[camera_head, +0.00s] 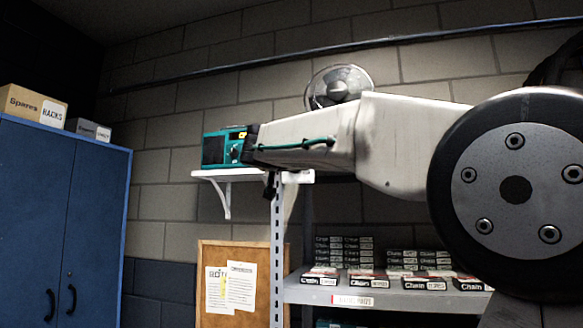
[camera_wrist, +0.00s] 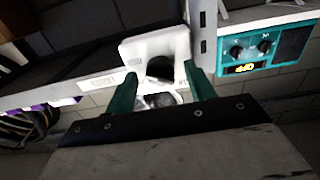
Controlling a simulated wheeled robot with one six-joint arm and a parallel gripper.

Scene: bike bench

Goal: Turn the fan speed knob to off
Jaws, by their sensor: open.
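A teal box (camera_head: 213,150) with a dark front and a yellow label stands on a small white wall shelf (camera_head: 209,174) in the head view, partly behind my arm. In the wrist view the teal box (camera_wrist: 290,52) is at the upper right, with two dark knobs, one on the left (camera_wrist: 236,52) and one on the right (camera_wrist: 264,46). I cannot tell which is the fan speed knob, and their markings are too small to read. My gripper (camera_wrist: 160,72) is open, its two teal fingers apart, and is left of the box in the wrist view, touching neither knob.
A metal rack (camera_head: 310,292) with several chain boxes stands below my arm. A blue cabinet (camera_head: 95,200) is at the left; a round metallic thing (camera_head: 338,80) is behind my arm.

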